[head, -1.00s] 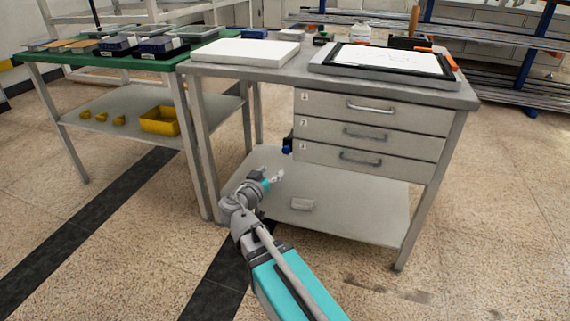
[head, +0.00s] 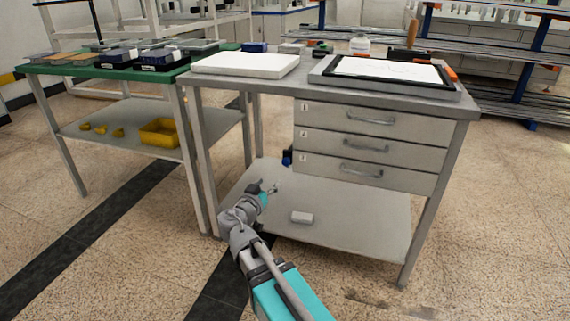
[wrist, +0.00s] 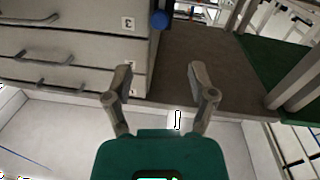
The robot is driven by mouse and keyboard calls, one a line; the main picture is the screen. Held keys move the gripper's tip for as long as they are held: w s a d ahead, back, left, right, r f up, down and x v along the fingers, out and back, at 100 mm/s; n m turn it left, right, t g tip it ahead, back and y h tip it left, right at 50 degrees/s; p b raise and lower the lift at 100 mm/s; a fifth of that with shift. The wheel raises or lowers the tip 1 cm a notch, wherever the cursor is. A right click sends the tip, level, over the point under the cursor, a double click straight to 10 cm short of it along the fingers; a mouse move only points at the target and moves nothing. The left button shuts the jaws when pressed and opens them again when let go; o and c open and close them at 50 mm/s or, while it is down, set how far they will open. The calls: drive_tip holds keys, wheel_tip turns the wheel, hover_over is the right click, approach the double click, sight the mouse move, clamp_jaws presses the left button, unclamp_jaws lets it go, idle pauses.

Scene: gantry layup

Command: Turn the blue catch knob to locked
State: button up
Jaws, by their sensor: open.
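The blue catch knob (head: 287,157) sits on the left side of the drawer unit (head: 368,148), near the lower drawers. In the wrist view the blue knob (wrist: 160,19) shows at the top middle, beside the drawer fronts. My gripper (head: 270,188) is below and a little left of the knob in the head view, over the lower shelf. In the wrist view my gripper (wrist: 157,82) is open and empty, its fingers apart from the knob. The knob's pointer and markings are too small to read.
The lower shelf (head: 350,225) holds a small white block (head: 302,217). The grey tabletop (head: 300,82) carries a white slab (head: 246,64) and a black-framed panel (head: 390,69). A green table (head: 70,71) stands at left, with a yellow bin (head: 160,133) below.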

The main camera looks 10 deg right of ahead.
sight(285, 163)
drive_tip(key=x, duration=1.2)
drive_tip(key=shift+w+d, duration=0.15)
drive_tip(key=shift+w, duration=0.05)
clamp_jaws()
